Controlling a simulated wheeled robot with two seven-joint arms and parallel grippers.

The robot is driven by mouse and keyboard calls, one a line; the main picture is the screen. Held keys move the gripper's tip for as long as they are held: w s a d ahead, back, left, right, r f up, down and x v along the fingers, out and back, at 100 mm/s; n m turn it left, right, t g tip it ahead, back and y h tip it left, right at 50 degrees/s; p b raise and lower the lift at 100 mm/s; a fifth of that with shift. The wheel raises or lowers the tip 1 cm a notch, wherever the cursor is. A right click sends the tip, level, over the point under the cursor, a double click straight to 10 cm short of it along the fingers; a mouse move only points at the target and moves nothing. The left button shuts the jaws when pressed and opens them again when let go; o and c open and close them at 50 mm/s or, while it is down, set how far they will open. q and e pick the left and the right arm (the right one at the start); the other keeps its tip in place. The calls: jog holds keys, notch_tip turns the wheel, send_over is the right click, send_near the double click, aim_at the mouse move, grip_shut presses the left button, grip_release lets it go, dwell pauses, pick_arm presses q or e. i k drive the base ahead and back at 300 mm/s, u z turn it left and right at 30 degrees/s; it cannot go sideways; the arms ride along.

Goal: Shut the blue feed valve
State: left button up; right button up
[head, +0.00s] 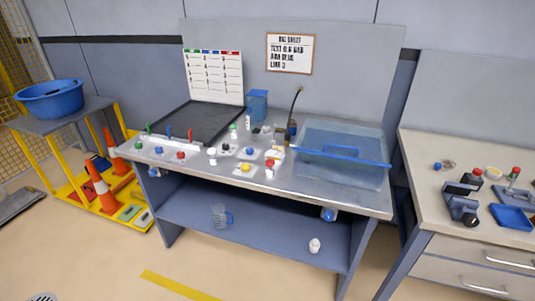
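A short blue lever (169,132) stands upright at the left front of the metal bench, between a green lever (149,128) and a red lever (190,135). A blue knob (158,150) sits in front of it, between a green knob and a red knob. Small blue fittings also show below the bench top, at the left (153,171) and at the right (328,214). I cannot tell which blue part is the feed valve, or whether it is open or shut. Neither of my grippers is in view.
A blue-tinted clear tank (343,171) fills the bench's right end. A dark tray (200,121) lies behind the levers. Several small knobs and bottles crowd the middle. A clear jug (220,215) stands on the lower shelf. Orange cones (101,188) stand left; the front floor is mostly clear.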

aim_at(249, 150)
jog(key=z, duration=0.5)
jog(key=k, duration=1.15)
jog(key=z, duration=1.1)
jog(key=i, duration=1.6)
jog(key=u, duration=0.85)
jog(key=i, duration=0.65)
jog(key=u, duration=0.75)
